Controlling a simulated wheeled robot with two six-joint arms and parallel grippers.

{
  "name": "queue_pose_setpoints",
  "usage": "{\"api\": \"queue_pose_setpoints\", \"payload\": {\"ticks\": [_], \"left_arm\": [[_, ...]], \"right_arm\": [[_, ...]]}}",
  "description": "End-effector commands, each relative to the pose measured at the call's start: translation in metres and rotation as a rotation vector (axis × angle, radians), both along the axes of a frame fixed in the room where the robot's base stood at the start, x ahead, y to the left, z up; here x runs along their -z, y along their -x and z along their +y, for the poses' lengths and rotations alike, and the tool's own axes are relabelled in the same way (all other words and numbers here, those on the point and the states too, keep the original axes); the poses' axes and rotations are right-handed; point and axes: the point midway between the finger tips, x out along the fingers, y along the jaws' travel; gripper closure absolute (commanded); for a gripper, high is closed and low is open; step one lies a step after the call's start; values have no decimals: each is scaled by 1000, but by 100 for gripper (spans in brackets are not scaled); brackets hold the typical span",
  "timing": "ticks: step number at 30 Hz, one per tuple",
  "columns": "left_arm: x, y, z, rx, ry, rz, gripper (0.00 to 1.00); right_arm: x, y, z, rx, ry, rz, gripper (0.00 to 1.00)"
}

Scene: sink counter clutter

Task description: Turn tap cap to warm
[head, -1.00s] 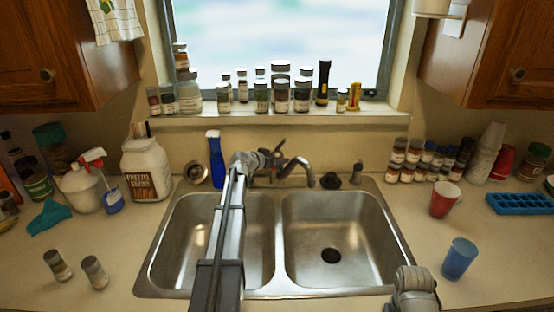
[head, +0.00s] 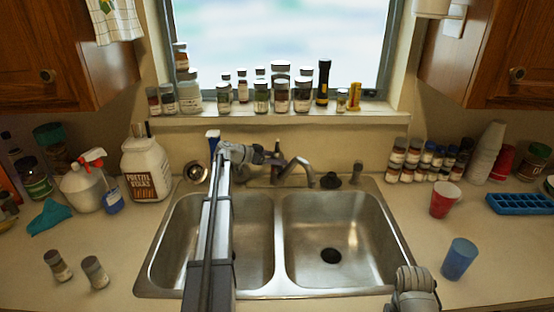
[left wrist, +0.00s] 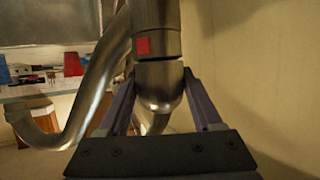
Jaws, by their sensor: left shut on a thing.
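The metal tap (head: 297,168) stands behind the double sink, its curved spout over the right basin. My left gripper (head: 275,160) reaches in from the left at the tap's base and is small in the head view. In the left wrist view, the steel tap cap (left wrist: 158,82) sits between the two fingers of my left gripper (left wrist: 156,100), which are shut on it. A red mark (left wrist: 143,46) shows on the tap body just above. The curved spout (left wrist: 95,90) runs down to the left. My right arm shows at the lower right in the head view, its gripper out of sight.
A black stopper (head: 330,180) lies right of the tap. Several jars (head: 282,96) line the window sill. A blue cup (head: 459,259) and red cup (head: 445,200) stand right of the sink.

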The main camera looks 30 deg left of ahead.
Motion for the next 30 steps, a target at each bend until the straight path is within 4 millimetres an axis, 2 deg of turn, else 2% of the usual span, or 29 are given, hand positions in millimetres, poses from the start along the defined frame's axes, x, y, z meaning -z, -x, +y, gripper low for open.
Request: {"api": "queue_pose_setpoints", "payload": {"ticks": [3,4,7,20,30], "left_arm": [[0,1,0,-1,-1,1,89],[0,1,0,-1,-1,1,33],[0,0,0,-1,-1,1,21],[-4,7,4,-2,0,1,21],[-25,46,29,-4,-1,1,21]], "right_arm": [[0,0,0,0,0,0,50],[0,0,0,0,0,0,50],[0,0,0,0,0,0,50],[-4,0,0,0,0,0,50],[-25,0,0,0,0,0,50]]}}
